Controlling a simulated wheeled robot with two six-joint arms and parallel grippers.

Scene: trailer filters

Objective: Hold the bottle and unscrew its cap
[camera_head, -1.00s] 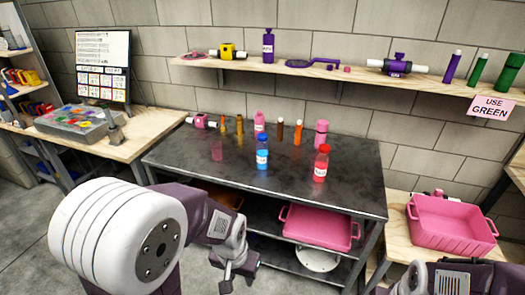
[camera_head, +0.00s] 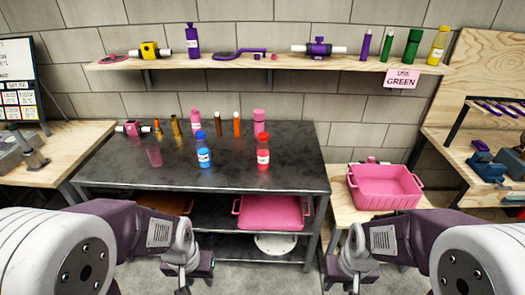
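Several capped bottles are in the head view. A clear bottle with blue liquid, a blue cap and a white label (camera_head: 204,156) stands upright on the dark table. A red bottle with a white label (camera_head: 263,153) stands to its right. Pink bottles (camera_head: 196,122) and (camera_head: 259,122) stand behind them. I cannot tell which bottle the task means. My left gripper (camera_head: 184,284) is low in front of the table, apart from every bottle. My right gripper (camera_head: 347,284) is low at the table's front right, also touching no bottle. Their finger openings are too unclear to judge.
The dark table (camera_head: 120,172) has free room at its front. Brown and orange tubes stand at its back. A wall shelf (camera_head: 170,64) holds a purple bottle (camera_head: 192,42) and tubes. A pink bin (camera_head: 384,188) stands on a wooden bench to the right.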

